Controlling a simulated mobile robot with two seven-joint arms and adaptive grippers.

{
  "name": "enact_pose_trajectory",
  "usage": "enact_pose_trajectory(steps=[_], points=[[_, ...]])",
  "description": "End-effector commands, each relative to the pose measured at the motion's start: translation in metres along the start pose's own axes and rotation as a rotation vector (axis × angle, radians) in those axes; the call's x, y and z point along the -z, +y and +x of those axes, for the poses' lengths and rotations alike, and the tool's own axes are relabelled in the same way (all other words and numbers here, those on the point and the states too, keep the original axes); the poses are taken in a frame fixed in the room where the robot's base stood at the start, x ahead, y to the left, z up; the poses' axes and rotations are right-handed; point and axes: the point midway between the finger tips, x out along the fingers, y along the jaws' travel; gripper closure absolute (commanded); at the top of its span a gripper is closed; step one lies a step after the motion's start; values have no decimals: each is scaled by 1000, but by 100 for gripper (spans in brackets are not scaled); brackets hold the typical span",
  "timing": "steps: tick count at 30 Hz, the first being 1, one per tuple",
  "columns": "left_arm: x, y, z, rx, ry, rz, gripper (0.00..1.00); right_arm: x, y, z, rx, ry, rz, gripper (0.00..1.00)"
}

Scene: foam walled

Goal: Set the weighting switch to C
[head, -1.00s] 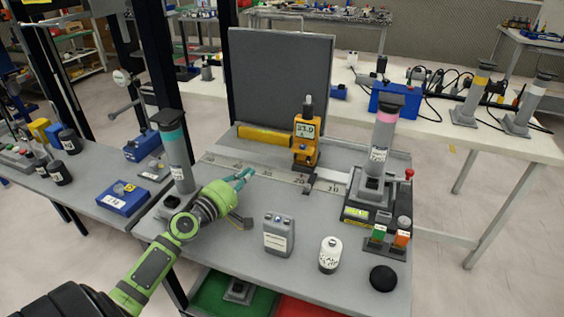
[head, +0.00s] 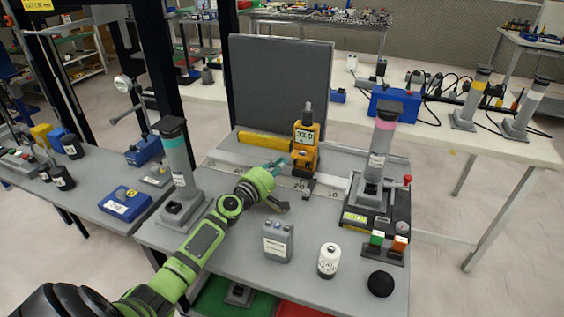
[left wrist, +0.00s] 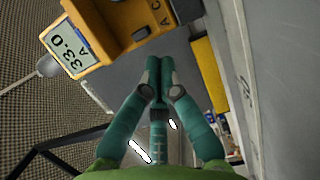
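In the left wrist view the meter (left wrist: 105,30) fills the upper left. A small dark weighting switch (left wrist: 141,34) sits near its edge, close to the letters A and C. I cannot tell which letter it is set to. My left gripper (head: 280,164) is beside the meter's left side. In the left wrist view its teal fingertips (left wrist: 160,62) are together and empty, just below and right of the switch; contact is unclear. My right gripper is not in view.
A grey foam panel (head: 280,88) stands behind the meter. A pink-banded column device (head: 376,158) is to the right, a teal-banded one (head: 176,160) to the left. A grey box (head: 278,240), a white bottle (head: 329,261) and a black dome (head: 381,284) stand in front.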

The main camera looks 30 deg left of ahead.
Motion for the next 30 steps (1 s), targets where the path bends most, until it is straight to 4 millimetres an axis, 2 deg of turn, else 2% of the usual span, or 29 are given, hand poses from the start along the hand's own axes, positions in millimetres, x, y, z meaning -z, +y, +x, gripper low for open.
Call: enact_pose_trajectory(steps=[4,14,21,30], points=[[-8,0,2,0,1,-1,100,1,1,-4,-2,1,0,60],[-9,-1,2,0,1,0,100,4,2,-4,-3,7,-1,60],[-28,0,7,0,0,0,100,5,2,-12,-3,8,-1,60],[-28,-1,7,0,1,0,100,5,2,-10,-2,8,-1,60]])
